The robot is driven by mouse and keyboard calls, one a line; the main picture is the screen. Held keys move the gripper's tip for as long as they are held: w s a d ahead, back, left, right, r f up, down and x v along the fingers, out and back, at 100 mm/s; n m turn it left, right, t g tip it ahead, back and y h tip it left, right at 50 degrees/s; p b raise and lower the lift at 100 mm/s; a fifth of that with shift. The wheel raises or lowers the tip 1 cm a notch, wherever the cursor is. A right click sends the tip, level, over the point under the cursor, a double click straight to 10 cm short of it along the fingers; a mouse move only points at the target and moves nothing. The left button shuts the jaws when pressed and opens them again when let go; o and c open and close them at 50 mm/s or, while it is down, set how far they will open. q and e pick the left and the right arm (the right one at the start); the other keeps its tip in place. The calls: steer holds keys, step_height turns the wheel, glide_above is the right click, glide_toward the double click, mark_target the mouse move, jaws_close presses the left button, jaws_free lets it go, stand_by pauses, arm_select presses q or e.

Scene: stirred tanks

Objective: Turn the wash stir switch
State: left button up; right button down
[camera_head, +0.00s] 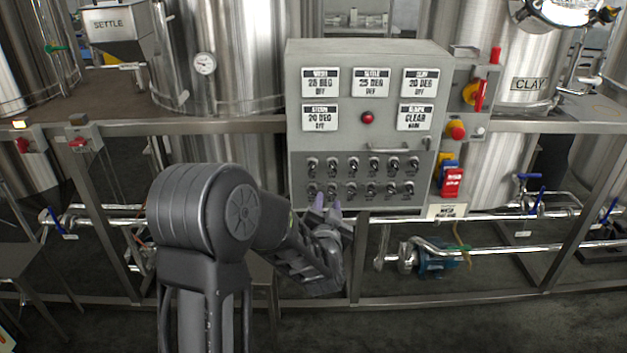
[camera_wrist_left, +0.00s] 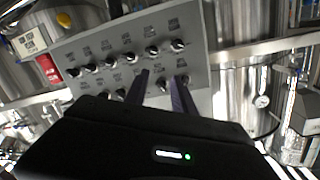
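The grey control panel (camera_head: 300,140) carries two rows of black rotary switches (camera_head: 352,164) under its label plates; the wash stir label is too small to read. My left gripper (camera_head: 327,205) is just below the lower-left switches, its two purple-grey fingers pointing up at the panel. In the left wrist view the fingers (camera_wrist_left: 163,77) are apart, with nothing held between them. One switch (camera_wrist_left: 163,87) shows in the gap between the fingers; another (camera_wrist_left: 184,80) shows beside the right-hand finger. Whether a finger touches a switch cannot be told. My right gripper is not in view.
A red indicator (camera_head: 368,117) and a handle (camera_head: 388,149) are on the panel. A red-yellow main switch (camera_head: 474,94), an emergency button (camera_head: 456,130) and a red tag (camera_head: 452,183) are at its right. A steel rail (camera_head: 230,124) and steel tanks surround it.

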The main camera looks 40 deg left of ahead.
arm_select(q)
steer(key=y, duration=0.2)
glide_toward(314, 167)
steer(key=a, duration=0.1)
steer(key=shift+w+n, duration=0.3)
steer(key=shift+w, duration=0.1)
steer(key=x, duration=0.7)
steer(key=shift+w+a+p, duration=0.15)
steer(key=shift+w+p, duration=0.2)
steer(key=shift+p, duration=0.05)
steer(key=shift+c, duration=0.3)
jaws_close()
